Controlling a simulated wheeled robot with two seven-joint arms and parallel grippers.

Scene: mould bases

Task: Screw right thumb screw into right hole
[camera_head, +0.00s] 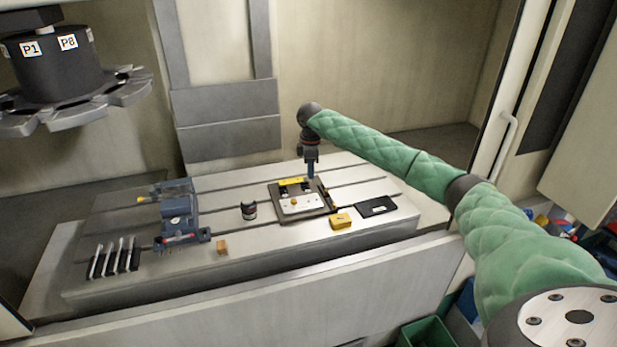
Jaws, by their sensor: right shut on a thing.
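The mould base (305,213) is a dark plate on the slotted machine table, with a light plate (302,204) and a yellow strip (291,182) on it. A small orange-yellow knob (294,201) shows on the light plate; I cannot tell whether it is a thumb screw. My right gripper (311,174) points down over the far right part of the mould base, at the right end of the yellow strip. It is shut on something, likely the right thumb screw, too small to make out. The right hole is hidden. My left gripper is not in view.
A blue vise (179,214), dark round pot (249,210), small wooden block (222,247), yellow box (341,221) and black flat case (376,207) stand on the machine table (240,270). Several slim tools (113,257) lie front left. A tool carousel (75,100) hangs upper left.

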